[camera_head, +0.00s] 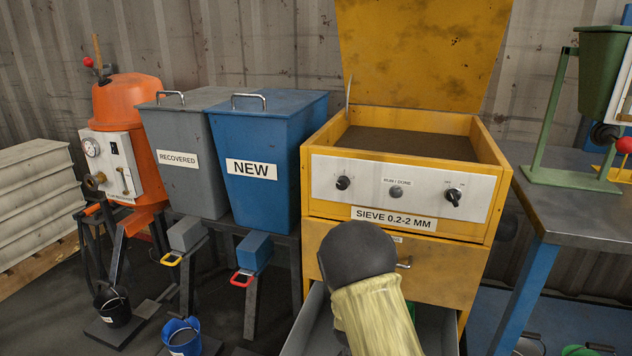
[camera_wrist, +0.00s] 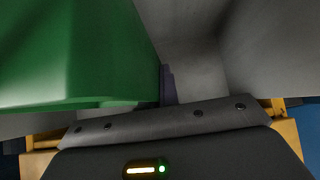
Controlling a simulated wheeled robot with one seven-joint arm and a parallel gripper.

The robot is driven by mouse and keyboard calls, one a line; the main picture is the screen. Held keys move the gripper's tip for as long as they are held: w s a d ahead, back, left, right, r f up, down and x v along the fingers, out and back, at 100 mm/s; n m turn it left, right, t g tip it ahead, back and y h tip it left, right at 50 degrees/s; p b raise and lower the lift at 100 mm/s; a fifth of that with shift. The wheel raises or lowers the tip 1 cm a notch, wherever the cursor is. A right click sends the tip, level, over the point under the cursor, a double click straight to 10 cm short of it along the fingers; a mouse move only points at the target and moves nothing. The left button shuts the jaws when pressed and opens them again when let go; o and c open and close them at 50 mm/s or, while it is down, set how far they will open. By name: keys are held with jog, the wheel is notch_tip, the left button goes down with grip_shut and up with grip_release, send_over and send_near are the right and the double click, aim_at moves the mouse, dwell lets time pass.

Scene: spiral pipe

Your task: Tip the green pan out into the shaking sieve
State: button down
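The yellow shaking sieve (camera_head: 330,222) stands in the middle of the head view with its lid (camera_head: 420,50) raised and a dark bed in its open top. Below, a grey drawer or tray (camera_head: 305,325) is pulled out. My arm reaches down into it and hides most of its inside. A sliver of green, probably the green pan (camera_head: 411,311), shows beside my arm. In the wrist view the pan (camera_wrist: 75,50) fills the upper left, close to a dark finger (camera_wrist: 168,85) of my gripper. I cannot tell whether the fingers hold it.
Blue NEW bin (camera_head: 262,150) and grey RECOVERED bin (camera_head: 180,155) stand left of the sieve, beyond them an orange pressure tank (camera_head: 130,103). A blue bucket (camera_head: 182,337) and black bucket (camera_head: 112,306) are low left. A metal bench (camera_head: 560,212) with a green-framed hopper (camera_head: 603,70) is right.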

jog(key=shift+w+a+r+m+b, duration=0.15)
jog(key=shift+a+r+b, duration=0.15)
jog(key=shift+a, duration=0.25)
jog(key=shift+s+a+r+m+b, duration=0.15)
jog(key=shift+a+b, duration=0.15)
jog(key=shift+a, duration=0.2)
jog(key=shift+w, duration=0.15)
jog(key=shift+a, duration=0.1)
jog(key=d+p, duration=0.2)
jog(key=s+d+f+n+y+p, duration=0.1)
jog(key=d+p, duration=0.1)
jog(key=d+f+n+p, duration=0.1)
jog(key=d+p, duration=0.1)
jog(key=shift+s, duration=0.4)
jog(key=shift+s+d+f+n+y+p, duration=0.15)
jog(key=shift+s+f+n+y+p, duration=0.3)
jog(key=shift+p, duration=0.6)
jog(key=shift+s+f+n+y, duration=0.1)
jog(key=shift+s+n+y, duration=0.15)
jog(key=shift+n, duration=0.1)
jog(key=shift+w, duration=0.1)
